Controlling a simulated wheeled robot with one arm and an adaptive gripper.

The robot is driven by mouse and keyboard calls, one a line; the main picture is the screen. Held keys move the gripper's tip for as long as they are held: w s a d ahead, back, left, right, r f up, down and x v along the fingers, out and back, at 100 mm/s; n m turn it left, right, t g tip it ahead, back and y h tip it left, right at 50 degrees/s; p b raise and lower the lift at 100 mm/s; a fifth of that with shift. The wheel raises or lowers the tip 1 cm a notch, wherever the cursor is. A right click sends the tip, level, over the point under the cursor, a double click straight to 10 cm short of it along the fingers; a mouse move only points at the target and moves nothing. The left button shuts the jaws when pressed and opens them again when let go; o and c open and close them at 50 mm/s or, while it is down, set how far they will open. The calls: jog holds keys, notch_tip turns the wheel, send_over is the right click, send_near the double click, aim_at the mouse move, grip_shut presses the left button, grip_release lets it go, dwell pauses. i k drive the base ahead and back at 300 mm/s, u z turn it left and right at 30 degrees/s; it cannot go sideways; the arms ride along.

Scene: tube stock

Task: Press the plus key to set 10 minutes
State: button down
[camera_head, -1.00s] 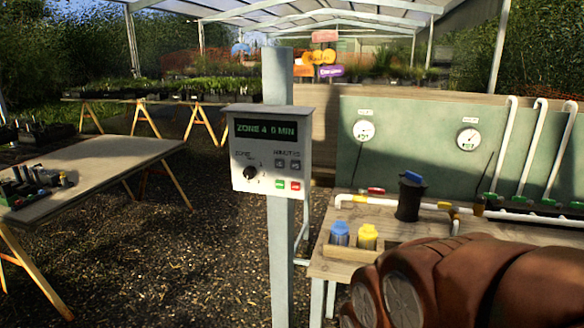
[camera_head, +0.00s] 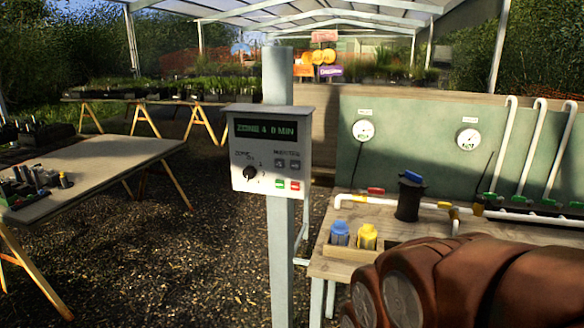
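A pale control box (camera_head: 271,151) is fixed to an upright grey post in the middle of the head view. Its dark display (camera_head: 265,130) reads ZONE 4 and what looks like 0 MIN. Below the display are a black round knob (camera_head: 249,173), two small grey keys (camera_head: 287,164), a green key (camera_head: 281,185) and a red key (camera_head: 295,186). The marks on the keys are too small to read, so I cannot tell which is plus. Part of my brown arm shows at the lower right, to the right of the box and apart from it. My gripper is not in view.
A wooden bench (camera_head: 345,270) at right holds white pipes, a black canister (camera_head: 410,196), a blue-capped bottle (camera_head: 340,234) and a yellow bottle (camera_head: 367,237). Gauges sit on the green panel (camera_head: 400,150) behind. A table (camera_head: 110,170) stands at left. Gravel ground between is clear.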

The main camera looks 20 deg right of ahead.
aim_at(294, 165)
jog(key=u, duration=0.5)
jog(key=k, duration=0.6)
jog(key=u, duration=0.85)
jog(key=i, duration=0.95)
jog(key=z, duration=0.55)
